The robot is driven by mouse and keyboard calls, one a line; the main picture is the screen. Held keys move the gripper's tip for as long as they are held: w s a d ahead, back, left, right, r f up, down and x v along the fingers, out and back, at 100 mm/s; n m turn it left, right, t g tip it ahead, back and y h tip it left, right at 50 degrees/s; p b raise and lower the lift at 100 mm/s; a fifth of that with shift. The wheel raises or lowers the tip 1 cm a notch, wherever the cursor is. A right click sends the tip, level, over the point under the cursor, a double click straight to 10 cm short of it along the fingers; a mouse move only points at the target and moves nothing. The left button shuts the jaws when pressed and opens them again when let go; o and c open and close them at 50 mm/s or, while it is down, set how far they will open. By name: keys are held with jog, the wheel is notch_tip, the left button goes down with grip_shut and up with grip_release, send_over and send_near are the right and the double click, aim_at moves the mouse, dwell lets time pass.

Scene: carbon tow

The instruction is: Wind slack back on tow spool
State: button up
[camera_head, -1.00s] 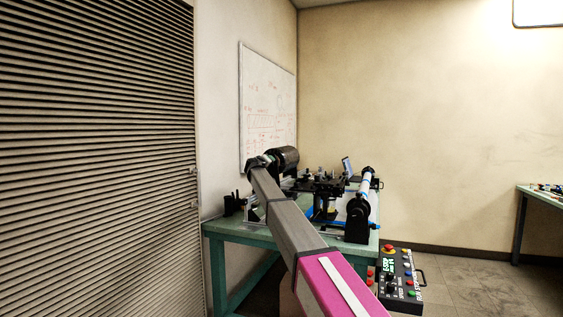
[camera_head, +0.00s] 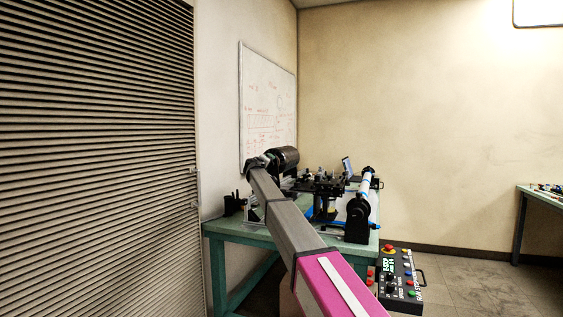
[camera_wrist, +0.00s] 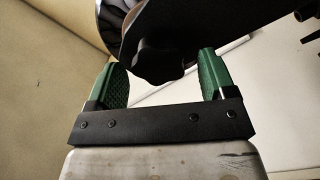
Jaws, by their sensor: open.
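The tow spool (camera_head: 287,156) is a black cylinder at the far left of the bench rig in the head view. In the wrist view its flange (camera_wrist: 190,18) fills the top, with a dark lobed knob (camera_wrist: 160,60) on its near face. My gripper (camera_wrist: 162,66) is open, with one green finger on each side of the knob. Gaps show between the knob and both fingers. In the head view the end of my arm reaches the spool's left end, and my fingers cannot be made out there. No loose tow can be made out.
The spool's rig stands on a green bench (camera_head: 228,231), with a black mechanism (camera_head: 322,187) and a roller unit (camera_head: 360,213) right of my arm. A button control box (camera_head: 398,275) is at the front right. A slatted shutter (camera_head: 95,150) stands close on the left.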

jog(key=v, duration=0.5)
dwell(0.4)
